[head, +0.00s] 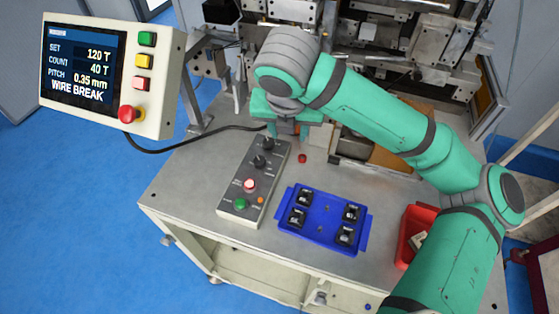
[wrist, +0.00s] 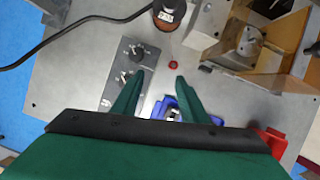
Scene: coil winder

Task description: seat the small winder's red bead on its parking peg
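A small red bead (head: 302,158) lies on the grey bench top, right of the control box. It also shows in the wrist view (wrist: 173,65) as a red ring with a dark centre, just beyond my fingertips. My gripper (wrist: 160,77) is open, its two green fingers apart with nothing between them. In the head view my gripper (head: 287,130) hangs above the bench behind the bead, partly hidden by my arm. The winding machine (head: 400,50) stands at the back, partly behind my arm. I cannot make out the parking peg in either view.
A control box with knobs (head: 252,185) stands left of the bead. A blue tray (head: 322,237) holding several black parts is in front; a red bin (head: 407,235) is at right. A labelled brown cylinder (wrist: 167,12) stands beyond the bead. A display panel (head: 110,70) is at left.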

